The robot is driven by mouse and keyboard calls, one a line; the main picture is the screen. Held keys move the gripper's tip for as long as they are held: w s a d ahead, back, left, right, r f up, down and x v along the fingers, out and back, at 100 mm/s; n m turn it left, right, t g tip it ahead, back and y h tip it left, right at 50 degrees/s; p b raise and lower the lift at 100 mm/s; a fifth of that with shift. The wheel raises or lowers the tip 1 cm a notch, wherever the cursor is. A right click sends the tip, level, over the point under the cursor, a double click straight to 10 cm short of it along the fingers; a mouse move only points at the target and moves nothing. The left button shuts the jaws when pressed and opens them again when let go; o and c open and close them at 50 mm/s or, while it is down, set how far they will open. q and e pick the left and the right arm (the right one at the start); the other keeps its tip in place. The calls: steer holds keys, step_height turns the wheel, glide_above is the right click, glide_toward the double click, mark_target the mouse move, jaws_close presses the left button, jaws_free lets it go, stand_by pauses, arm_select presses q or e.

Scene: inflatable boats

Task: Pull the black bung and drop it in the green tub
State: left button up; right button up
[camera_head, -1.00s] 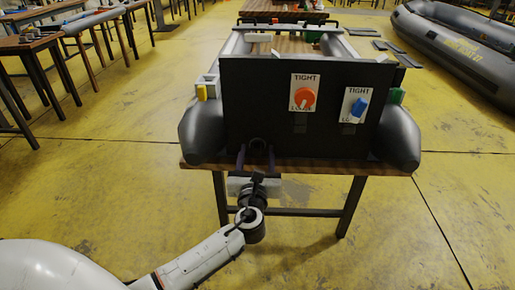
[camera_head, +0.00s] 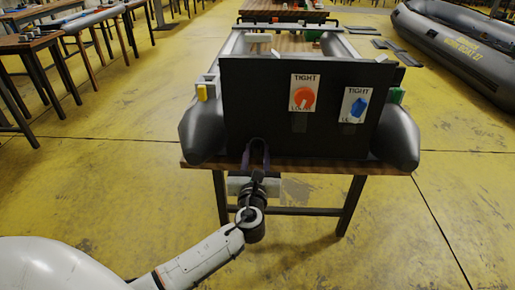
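The black bung (camera_head: 257,145) sits low on the black transom panel (camera_head: 260,90) of a grey inflatable boat on a wooden table. It is dark against dark and mostly hidden by my fingers. My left gripper (camera_head: 257,150) reaches up from below, its two fingers closed in on either side of the bung at the panel's lower edge. A green object (camera_head: 313,34) shows partly at the far end of the boat; I cannot tell if it is the green tub. My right gripper is not in view.
The panel carries an orange knob (camera_head: 303,98) and a blue knob (camera_head: 359,106). A small yellow item (camera_head: 202,92) and a green item (camera_head: 397,95) sit at the boat's sides. Another grey boat (camera_head: 460,45) lies at right. The yellow floor around the table is mostly clear.

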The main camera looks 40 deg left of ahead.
mark_target(257, 154)
arm_select(q)
jaws_close()
steer(key=shift+s+d, duration=0.1)
steer(key=shift+p+v, duration=0.4)
steer(key=shift+v, duration=0.45)
steer(key=shift+p+v, duration=0.3)
steer(key=shift+v, duration=1.45)
steer(key=shift+s+d+p, duration=0.15)
steer(key=shift+s+p, duration=0.05)
steer(key=shift+p, duration=0.15)
